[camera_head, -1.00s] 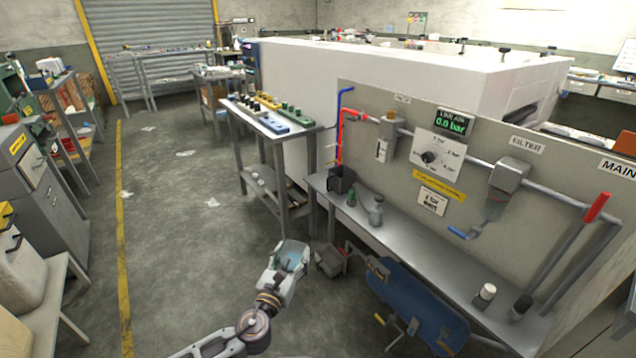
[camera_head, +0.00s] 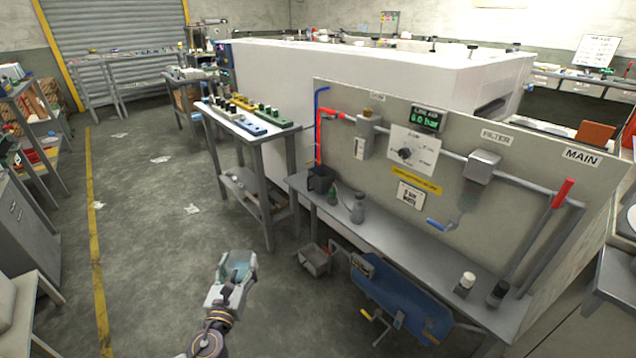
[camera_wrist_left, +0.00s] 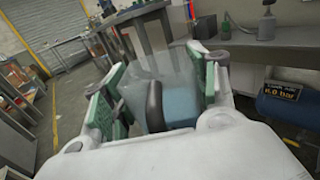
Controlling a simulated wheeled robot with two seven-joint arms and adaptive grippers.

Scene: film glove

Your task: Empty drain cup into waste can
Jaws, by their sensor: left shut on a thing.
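The drain cup (camera_wrist_left: 150,72) is clear, with bluish content low inside and a dark upright piece in front of it. My left gripper (camera_wrist_left: 163,92) is shut on it, green pads on either side. In the head view, my left gripper (camera_head: 236,268) holds the cup (camera_head: 238,263) over open floor, left of the bench. An open grey bin (camera_head: 314,262) stands on the floor right of the cup, apart from it; it looks like the waste can, but I see no label. My right gripper is not in view.
The bench (camera_head: 400,245) carries a dark open container (camera_head: 321,179), a grey bottle (camera_head: 357,208) and small jars. A blue tank (camera_head: 400,300) lies beneath it. A table with coloured parts (camera_head: 245,122) stands behind.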

